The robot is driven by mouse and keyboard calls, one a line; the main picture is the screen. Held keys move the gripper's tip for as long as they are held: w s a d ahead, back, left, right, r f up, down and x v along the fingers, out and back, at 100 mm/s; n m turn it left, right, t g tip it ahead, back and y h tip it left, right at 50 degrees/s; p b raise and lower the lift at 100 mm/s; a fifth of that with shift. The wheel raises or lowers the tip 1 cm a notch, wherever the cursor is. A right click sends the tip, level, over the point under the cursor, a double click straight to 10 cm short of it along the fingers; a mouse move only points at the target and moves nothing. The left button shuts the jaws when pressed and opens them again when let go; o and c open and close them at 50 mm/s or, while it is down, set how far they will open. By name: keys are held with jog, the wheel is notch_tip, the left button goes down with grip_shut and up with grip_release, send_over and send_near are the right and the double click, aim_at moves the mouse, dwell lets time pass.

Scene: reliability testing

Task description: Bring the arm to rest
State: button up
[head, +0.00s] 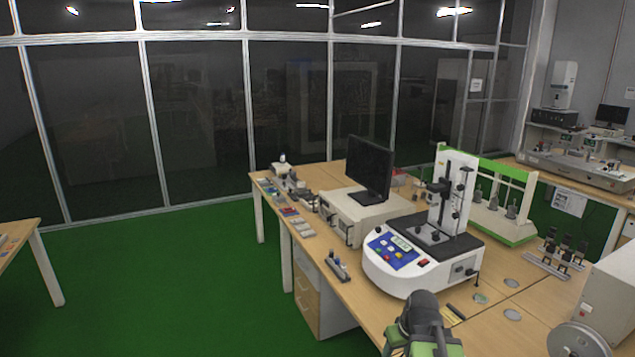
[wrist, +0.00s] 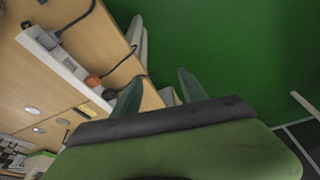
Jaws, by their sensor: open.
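My gripper (wrist: 160,78) shows in the wrist view with its two green fingers spread apart and nothing between them. Beyond the fingers lie the edge of a wooden bench and the green floor. In the head view part of my arm, dark and green, shows at the bottom right of centre, in front of the bench (head: 385,312). The fingers cannot be made out there.
A white test machine (head: 410,275) with a blue panel stands on the bench close behind my arm. A monitor (head: 370,168) and a grey cabinet (head: 612,300) are also there. The green floor (head: 160,285) to the left is open.

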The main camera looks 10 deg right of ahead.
jog(key=s+a+f+m+g, duration=0.1)
jog(key=s+a+g, duration=0.2)
jog(key=a, duration=1.1)
jog(key=shift+s, duration=1.2)
